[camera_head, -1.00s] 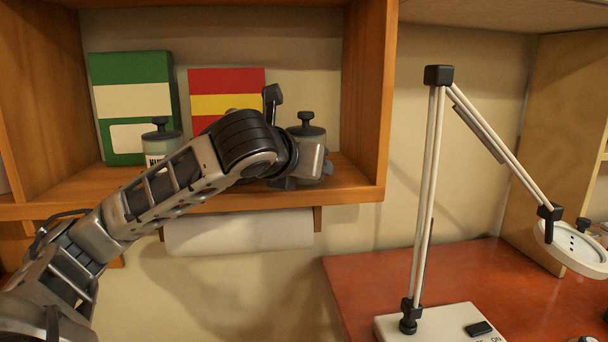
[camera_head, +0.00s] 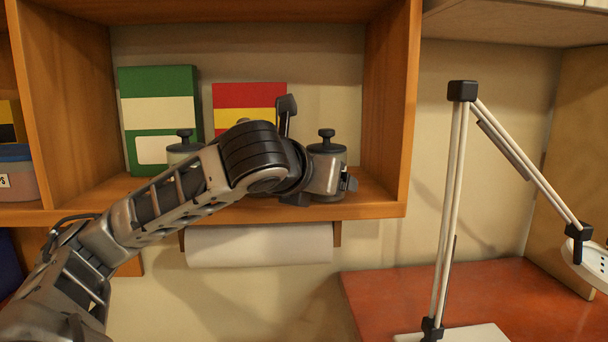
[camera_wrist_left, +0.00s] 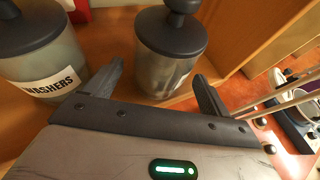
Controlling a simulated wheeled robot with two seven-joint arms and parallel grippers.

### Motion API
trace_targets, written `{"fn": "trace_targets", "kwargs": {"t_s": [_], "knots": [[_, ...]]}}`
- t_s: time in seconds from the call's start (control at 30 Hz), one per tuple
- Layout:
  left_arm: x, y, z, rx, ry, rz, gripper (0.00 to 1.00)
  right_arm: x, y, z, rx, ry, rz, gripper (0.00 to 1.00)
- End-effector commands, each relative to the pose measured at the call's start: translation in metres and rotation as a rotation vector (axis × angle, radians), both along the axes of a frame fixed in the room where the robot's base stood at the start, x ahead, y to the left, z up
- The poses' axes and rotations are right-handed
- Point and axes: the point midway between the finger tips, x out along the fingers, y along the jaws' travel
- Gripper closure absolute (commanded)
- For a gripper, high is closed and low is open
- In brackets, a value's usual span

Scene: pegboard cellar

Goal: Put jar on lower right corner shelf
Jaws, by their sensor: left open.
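A jar (camera_head: 327,156) with a dark knobbed lid stands upright at the right end of the orange wooden shelf (camera_head: 375,205). In the wrist view this jar (camera_wrist_left: 165,72) is between and just beyond the open fingers of my left gripper (camera_wrist_left: 158,88). In the head view my left gripper (camera_head: 322,191) is in front of the jar and hides its lower part. A second jar (camera_head: 184,147), mostly hidden by my arm, stands further left; in the wrist view it is labelled WASHERS (camera_wrist_left: 45,65). My right gripper is not in view.
Green (camera_head: 160,105) and red-yellow (camera_head: 250,97) boxes stand behind the jars. A paper roll (camera_head: 260,245) hangs under the shelf. A lamp (camera_head: 455,200) stands on the red worktop (camera_head: 490,295) at right. The shelf's side wall (camera_head: 390,110) is close right of the jar.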

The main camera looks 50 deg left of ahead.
Motion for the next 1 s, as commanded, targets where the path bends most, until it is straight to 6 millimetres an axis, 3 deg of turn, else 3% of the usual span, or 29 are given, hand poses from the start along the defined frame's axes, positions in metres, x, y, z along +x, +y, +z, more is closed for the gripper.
{"fn": "trace_targets", "kwargs": {"t_s": [0.27, 0.47, 1.0], "knots": [[-0.060, -0.023, 0.030, 0.007, -0.006, 0.000, 0.18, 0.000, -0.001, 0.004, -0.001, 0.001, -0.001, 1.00], [-0.070, -0.027, 0.030, -0.010, -0.010, 0.004, 0.18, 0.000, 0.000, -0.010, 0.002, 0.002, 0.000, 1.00], [-0.079, -0.031, 0.036, 0.000, 0.000, 0.001, 0.18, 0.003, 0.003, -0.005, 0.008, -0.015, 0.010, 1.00]]}}
